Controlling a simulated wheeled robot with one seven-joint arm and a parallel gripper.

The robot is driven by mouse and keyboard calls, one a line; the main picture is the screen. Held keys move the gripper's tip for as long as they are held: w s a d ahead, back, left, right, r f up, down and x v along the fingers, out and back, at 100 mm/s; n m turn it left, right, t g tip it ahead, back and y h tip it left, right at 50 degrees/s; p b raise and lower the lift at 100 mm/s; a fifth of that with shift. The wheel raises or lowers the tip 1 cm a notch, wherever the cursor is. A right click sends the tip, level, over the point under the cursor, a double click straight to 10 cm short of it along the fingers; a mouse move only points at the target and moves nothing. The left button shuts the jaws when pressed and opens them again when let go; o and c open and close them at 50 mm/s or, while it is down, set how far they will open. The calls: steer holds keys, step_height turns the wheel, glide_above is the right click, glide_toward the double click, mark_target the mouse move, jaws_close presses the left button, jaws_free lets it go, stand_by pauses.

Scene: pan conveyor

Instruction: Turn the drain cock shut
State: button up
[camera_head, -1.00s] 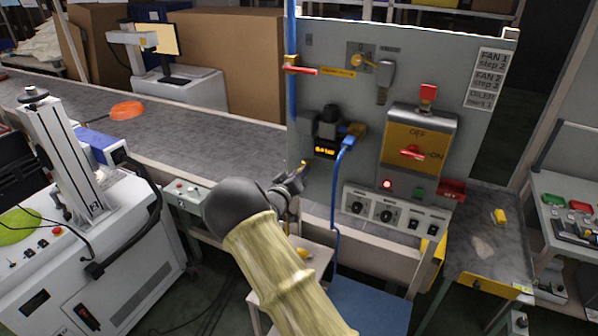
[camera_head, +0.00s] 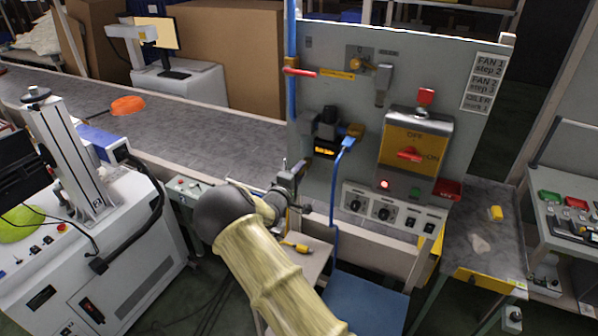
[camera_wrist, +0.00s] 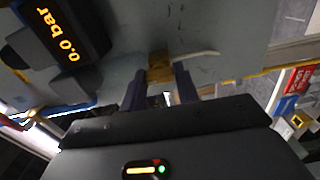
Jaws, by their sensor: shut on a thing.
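The drain cock (camera_wrist: 159,70) shows in the wrist view as a small brass-yellow piece on the grey panel, between my fingertips. A thin pale strip runs to the right beside it. My gripper (camera_wrist: 161,82) is shut on the cock, one dark finger on either side. In the head view my gripper (camera_head: 290,176) is at the panel's lower left, beneath the gauge, and hides most of the cock. I cannot tell the cock's exact turn angle. The pressure gauge (camera_wrist: 62,38) in the wrist view reads 0.0 bar.
The panel (camera_head: 330,95) carries a red lever (camera_head: 300,72) on a blue pipe, a yellow switch box (camera_head: 392,142) and a knob box (camera_head: 397,213). A blue hose (camera_head: 335,190) hangs right of my gripper. The conveyor (camera_head: 190,135) runs behind my arm.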

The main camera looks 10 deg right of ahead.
steer(key=shift+n, duration=0.3)
steer(key=o, duration=1)
steer(key=b+v, duration=0.6)
steer(key=v, duration=1.1)
steer(key=shift+s+a, duration=0.15)
steer(key=shift+a, duration=0.05)
steer(key=shift+d, duration=0.1)
